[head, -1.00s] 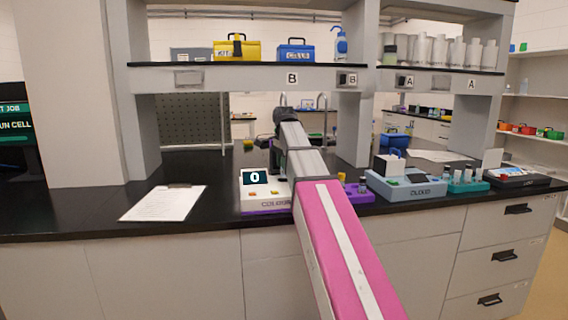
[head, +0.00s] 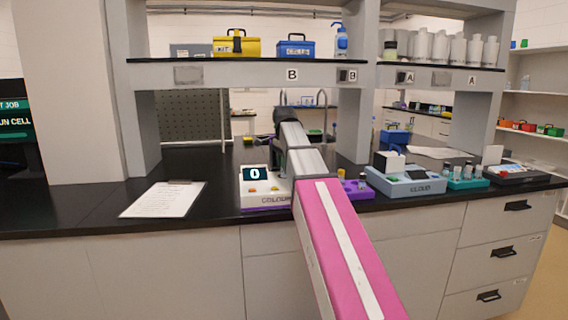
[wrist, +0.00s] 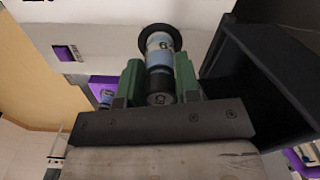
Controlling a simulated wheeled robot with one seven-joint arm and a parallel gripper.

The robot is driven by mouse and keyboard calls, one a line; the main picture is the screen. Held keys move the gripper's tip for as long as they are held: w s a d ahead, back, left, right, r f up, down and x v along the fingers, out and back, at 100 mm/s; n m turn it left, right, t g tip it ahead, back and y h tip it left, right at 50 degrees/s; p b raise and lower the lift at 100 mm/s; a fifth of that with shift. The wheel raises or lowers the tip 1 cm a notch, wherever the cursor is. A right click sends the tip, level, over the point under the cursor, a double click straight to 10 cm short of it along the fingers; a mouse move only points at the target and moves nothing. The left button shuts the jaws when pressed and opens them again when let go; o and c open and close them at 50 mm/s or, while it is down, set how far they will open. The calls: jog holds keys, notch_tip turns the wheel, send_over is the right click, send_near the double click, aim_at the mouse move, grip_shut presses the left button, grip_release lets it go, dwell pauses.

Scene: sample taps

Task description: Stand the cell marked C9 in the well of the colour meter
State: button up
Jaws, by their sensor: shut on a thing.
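The colour meter (head: 252,200) is a white box with a purple base and a display reading 0, on the bench in the head view. My arm crosses its right side and hides its well and my gripper there. In the wrist view my gripper (wrist: 158,62) has green fingers shut on a cell (wrist: 159,58) with a dark cap and a pale blue, marked band. The mark looks like C9, but is partly unclear. The cell's far end meets a dark round ring (wrist: 171,29) over a pale surface. I cannot tell whether it is inside the ring.
A blue-grey device marked CLOUD (head: 410,184) and a teal rack (head: 467,182) with vials stand to the right on the bench. A clipboard (head: 165,199) lies to the left. A large dark box-shaped part (wrist: 262,90) is close to my gripper's right in the wrist view.

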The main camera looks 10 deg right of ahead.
jog(key=shift+f, duration=0.15)
jog(key=shift+f, duration=0.6)
jog(key=o, duration=1.5)
jog(key=shift+r, duration=0.15)
jog(key=shift+r, duration=3.4)
